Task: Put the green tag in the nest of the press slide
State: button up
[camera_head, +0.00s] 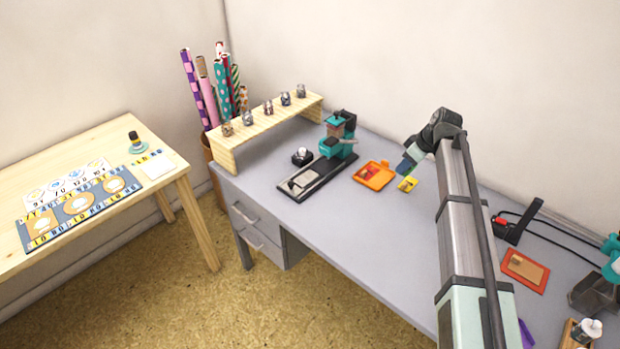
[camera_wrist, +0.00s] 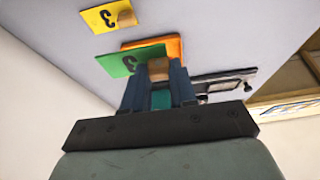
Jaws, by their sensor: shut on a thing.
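The green tag (camera_wrist: 125,63) bears a dark 3 and has a small wooden grip (camera_wrist: 158,69). My gripper (camera_wrist: 157,80) is shut on this grip in the wrist view, with the tag just beyond the fingertips. In the head view my gripper (camera_head: 405,164) is above the desk right of the orange tray, and I cannot make out the green tag there. The press slide (camera_head: 322,178) is a black track in front of the teal press (camera_head: 339,136), with a pale nest (camera_head: 302,180) at its near-left end. The slide also shows in the wrist view (camera_wrist: 240,77).
A yellow tag (camera_head: 408,184) lies on the desk below my gripper. The orange tray (camera_head: 387,179) lies between it and the slide.

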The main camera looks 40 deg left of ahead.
jog(key=s+a, duration=1.7)
jog(key=a, duration=0.3)
jog(key=r, duration=0.1)
send_over(298, 181)
jog(key=d, duration=0.2)
jog(key=f, duration=0.8)
jog(key=shift+w+a+f, duration=0.1)
jog(key=shift+a+f, duration=0.1)
jog(key=shift+f, duration=0.05)
jog(key=shift+f, duration=0.15)
jog(key=o, duration=0.5)
jog(key=shift+o, duration=0.2)
jog(key=v, duration=1.2)
